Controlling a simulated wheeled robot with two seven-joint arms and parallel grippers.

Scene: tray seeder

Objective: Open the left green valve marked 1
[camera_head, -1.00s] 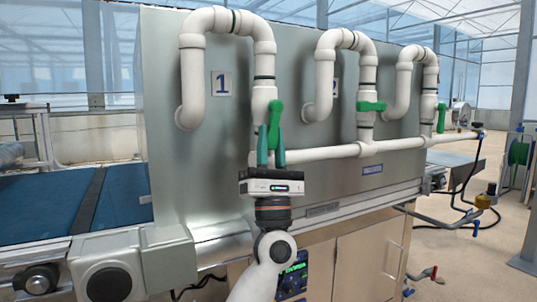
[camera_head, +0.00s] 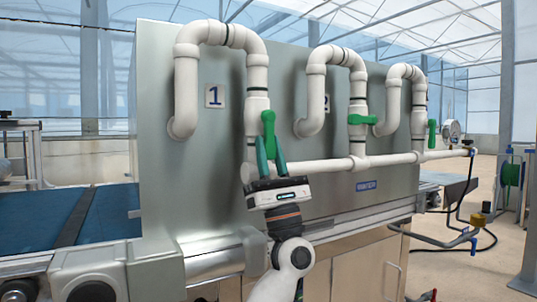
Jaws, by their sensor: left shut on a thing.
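The left green valve handle (camera_head: 268,128) sits on the white pipe beside the plate marked 1 (camera_head: 214,96). The handle points roughly down, along the pipe. My left gripper (camera_head: 270,152) reaches up from below, its green fingers shut on the lower part of the handle. The fingers hide the handle's lower end. The gripper body is tilted slightly. My right gripper is not in view.
A middle green valve (camera_head: 360,119) lies crosswise on its pipe. A right green valve (camera_head: 432,133) points down. A white horizontal pipe (camera_head: 320,167) runs just right of my gripper. A blue conveyor belt (camera_head: 108,212) lies at left.

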